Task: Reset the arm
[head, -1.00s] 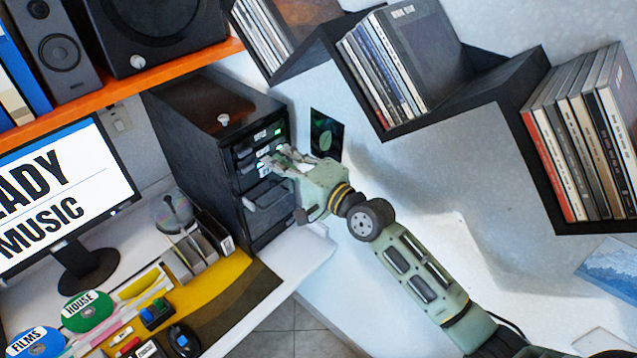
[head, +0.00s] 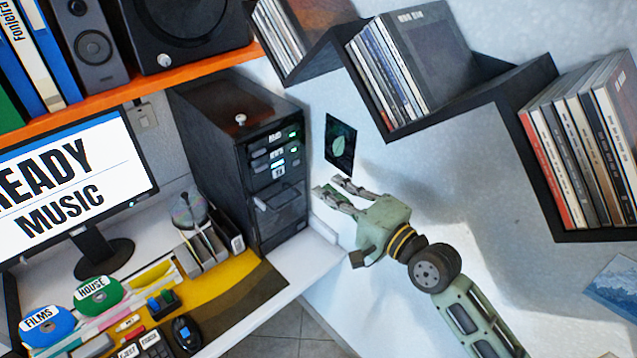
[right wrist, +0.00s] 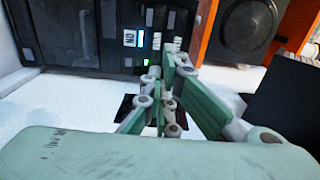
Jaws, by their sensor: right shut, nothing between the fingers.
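My right gripper (head: 326,187) is shut and empty in the head view. It is in the air to the right of the black drive tower (head: 245,160), with a visible gap between its fingertips and the tower's front. In the right wrist view the green fingers (right wrist: 165,75) point towards the tower front (right wrist: 100,40), where a small lit display shows. My right arm comes in from the lower right of the head view. My left gripper is not in view.
A monitor (head: 75,185) and a CD spindle (head: 189,212) stand on the white desk (head: 300,262). Dark zigzag wall shelves (head: 480,95) hold several record sleeves above right. An orange shelf (head: 130,88) carries speakers.

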